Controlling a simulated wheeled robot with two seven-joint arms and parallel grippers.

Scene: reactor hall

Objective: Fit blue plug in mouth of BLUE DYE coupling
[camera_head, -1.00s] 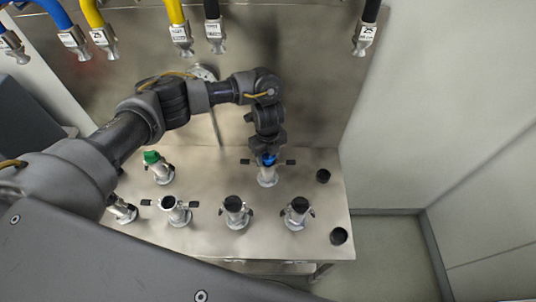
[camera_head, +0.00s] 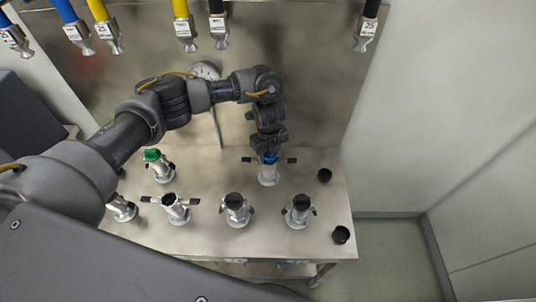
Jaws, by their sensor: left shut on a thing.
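The blue plug (camera_head: 269,158) shows under my left gripper (camera_head: 269,151), at the mouth of a metal coupling (camera_head: 268,175) in the back row of the steel table. My left gripper points down and is shut on the plug. The plug is right at the mouth; I cannot tell how deep it sits. This coupling has dark levers standing out to both sides. No label on it can be read. My right gripper is not in view.
A coupling with a green plug (camera_head: 153,156) stands at the back left. Several other couplings stand in front, one with an open dark mouth (camera_head: 169,200). Black caps (camera_head: 324,175) lie at the right on the steel table (camera_head: 205,240). Hoses (camera_head: 184,28) hang above.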

